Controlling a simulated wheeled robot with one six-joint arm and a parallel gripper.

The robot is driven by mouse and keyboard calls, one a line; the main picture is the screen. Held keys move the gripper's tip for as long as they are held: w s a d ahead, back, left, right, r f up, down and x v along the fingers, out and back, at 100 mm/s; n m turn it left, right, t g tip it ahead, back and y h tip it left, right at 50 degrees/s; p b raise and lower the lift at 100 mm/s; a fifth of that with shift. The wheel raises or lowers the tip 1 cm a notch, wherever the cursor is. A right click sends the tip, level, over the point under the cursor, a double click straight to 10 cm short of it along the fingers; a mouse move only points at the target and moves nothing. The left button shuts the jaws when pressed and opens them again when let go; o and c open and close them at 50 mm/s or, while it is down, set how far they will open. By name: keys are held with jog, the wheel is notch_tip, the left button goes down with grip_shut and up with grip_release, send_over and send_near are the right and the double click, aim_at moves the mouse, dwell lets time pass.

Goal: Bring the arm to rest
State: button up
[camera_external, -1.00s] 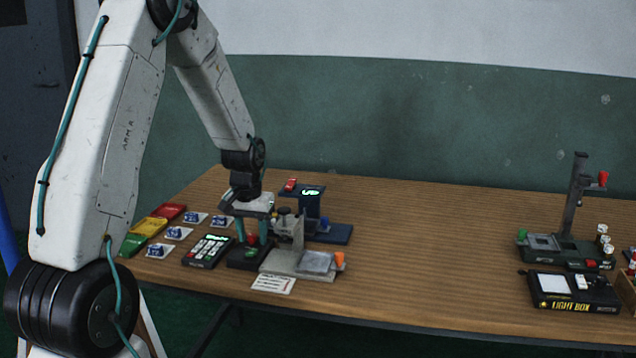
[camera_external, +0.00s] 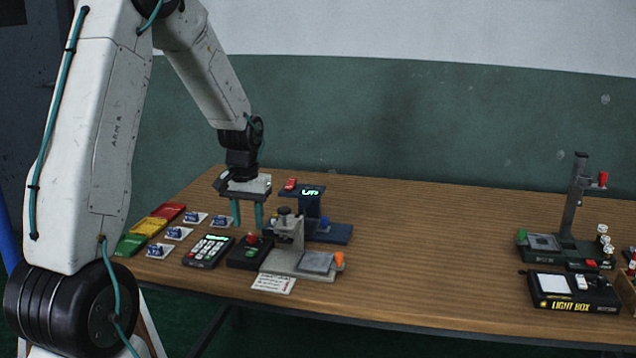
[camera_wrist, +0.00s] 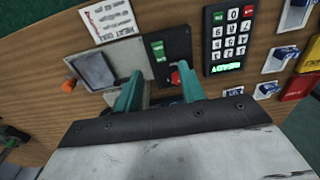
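My gripper (camera_external: 247,213) hangs fingers down above the left part of the table, just behind the box with the red and green buttons. Its two teal fingers stand apart with a gap between them. In the wrist view my gripper (camera_wrist: 160,92) is open, and nothing shows held between the fingers. The button box (camera_wrist: 170,57) and a grey device with a flat plate (camera_wrist: 95,68) lie beyond the fingertips there. The gripper appears raised clear of them.
A keypad (camera_external: 208,250), small blue-and-white pieces (camera_external: 178,233) and coloured trays (camera_external: 150,226) lie left of the gripper. A dark blue stand with a green display (camera_external: 312,192) is close on the right. The table's middle (camera_external: 430,245) is clear; a light box (camera_external: 572,292) sits far right.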

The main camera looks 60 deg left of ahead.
jog(key=s+d+r+m, duration=0.3)
jog(key=s+d+r, duration=0.3)
jog(key=d, duration=0.5)
jog(key=s+d+r+m, duration=0.3)
jog(key=s+d+r, duration=0.4)
jog(key=d, duration=0.5)
jog(key=s+d+r+m+t, duration=0.1)
jog(key=s+d+r+m, duration=0.2)
jog(key=s+d+r, duration=0.4)
jog(key=d, duration=0.5)
jog(key=shift+o, duration=0.3)
jog(key=shift+r, duration=0.1)
dwell(0.5)
